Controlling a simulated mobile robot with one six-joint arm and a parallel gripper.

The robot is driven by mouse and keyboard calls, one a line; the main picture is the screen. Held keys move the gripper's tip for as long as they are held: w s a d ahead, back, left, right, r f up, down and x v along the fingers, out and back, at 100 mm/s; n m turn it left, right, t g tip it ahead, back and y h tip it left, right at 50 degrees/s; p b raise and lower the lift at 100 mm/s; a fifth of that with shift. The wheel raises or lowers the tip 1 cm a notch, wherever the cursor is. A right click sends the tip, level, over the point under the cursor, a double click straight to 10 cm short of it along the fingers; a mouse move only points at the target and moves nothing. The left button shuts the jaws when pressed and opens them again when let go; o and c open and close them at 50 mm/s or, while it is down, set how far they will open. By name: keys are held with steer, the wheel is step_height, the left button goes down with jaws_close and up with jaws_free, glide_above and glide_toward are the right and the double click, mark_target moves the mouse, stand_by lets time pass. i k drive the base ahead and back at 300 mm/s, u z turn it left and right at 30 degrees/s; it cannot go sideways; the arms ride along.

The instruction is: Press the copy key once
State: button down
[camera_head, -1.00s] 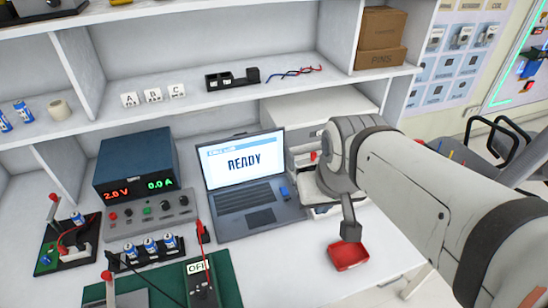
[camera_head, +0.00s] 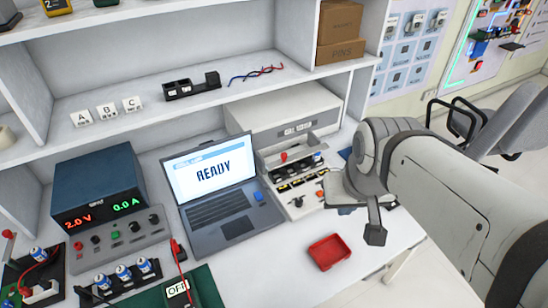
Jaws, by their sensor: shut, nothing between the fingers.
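The open laptop (camera_head: 222,195) stands on the workbench, its screen reading READY. A small blue item (camera_head: 258,196) sits at the right side of its keyboard; I cannot tell whether it is the copy key. No key label is readable at this size. My gripper (camera_head: 375,236) points down at the right, shut and empty, over the bench's front right part. It is to the right of the laptop and of the red tray (camera_head: 329,252), apart from both. My arm comes in from the right edge.
A power supply (camera_head: 97,190) reading 2.0 V and 0.0 A stands left of the laptop. A parts holder with batteries (camera_head: 290,180) stands between laptop and arm. Shelves (camera_head: 150,95) overhang the back.

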mark_target(259, 197)
steer(key=z, duration=0.3)
steer(key=k, duration=1.2)
steer(key=u, duration=0.45)
steer(key=i, duration=1.05)
steer(key=u, duration=0.1)
